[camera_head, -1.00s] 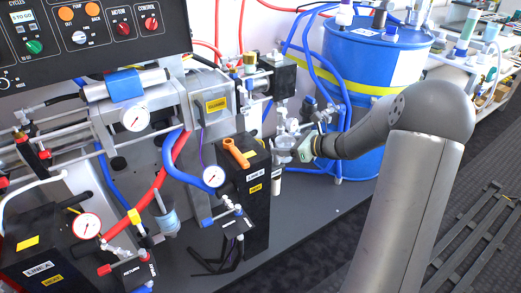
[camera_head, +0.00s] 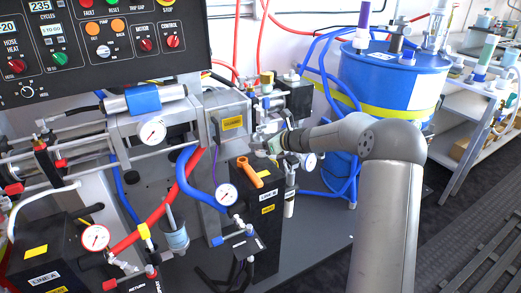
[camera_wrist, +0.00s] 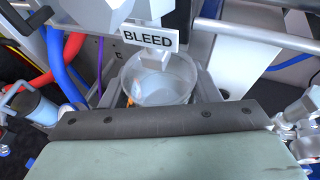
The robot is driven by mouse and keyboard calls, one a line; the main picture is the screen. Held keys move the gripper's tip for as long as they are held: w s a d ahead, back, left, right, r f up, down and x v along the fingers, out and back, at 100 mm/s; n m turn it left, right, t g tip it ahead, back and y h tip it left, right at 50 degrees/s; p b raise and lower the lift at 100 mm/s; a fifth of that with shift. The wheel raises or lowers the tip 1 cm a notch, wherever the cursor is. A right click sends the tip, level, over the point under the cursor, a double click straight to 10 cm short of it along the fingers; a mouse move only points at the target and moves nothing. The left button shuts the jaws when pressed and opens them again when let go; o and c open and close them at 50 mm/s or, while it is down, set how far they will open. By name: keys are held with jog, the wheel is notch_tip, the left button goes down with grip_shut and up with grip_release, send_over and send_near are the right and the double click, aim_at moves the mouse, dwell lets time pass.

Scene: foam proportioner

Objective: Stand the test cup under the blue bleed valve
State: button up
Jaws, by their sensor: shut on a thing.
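A clear, round test cup (camera_wrist: 160,80) is held between the fingers of my gripper (camera_wrist: 158,92), with its open mouth showing in the wrist view. A white label reading BLEED (camera_wrist: 151,39) hangs over the cup's far rim, with a pale metal fitting just below it over the mouth. I cannot make out a blue handle on the bleed valve. In the head view my gripper (camera_head: 275,143) is beside the machine, above and behind the black box with the orange handle. The cup is hard to make out there. Whether its base touches anything is hidden.
The black box with the orange handle (camera_head: 249,172) and a gauge (camera_head: 227,194) stand close in front of my gripper. A blue drum (camera_head: 395,75) with hoses is behind my arm. Another cup with blue contents (camera_head: 175,236) is at the lower left.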

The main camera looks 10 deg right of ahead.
jog(key=shift+w+a+f, duration=0.1)
jog(key=shift+w+a, duration=0.25)
jog(key=shift+a, duration=0.05)
jog(key=shift+d+f+b, duration=0.15)
jog(key=shift+f+b, duration=0.4)
jog(key=shift+f, duration=1.1)
jog(key=shift+f, duration=0.1)
jog(key=shift+s+f, duration=0.1)
jog(key=shift+f, duration=0.05)
jog(key=o, duration=1)
jog(key=shift+c, duration=0.2)
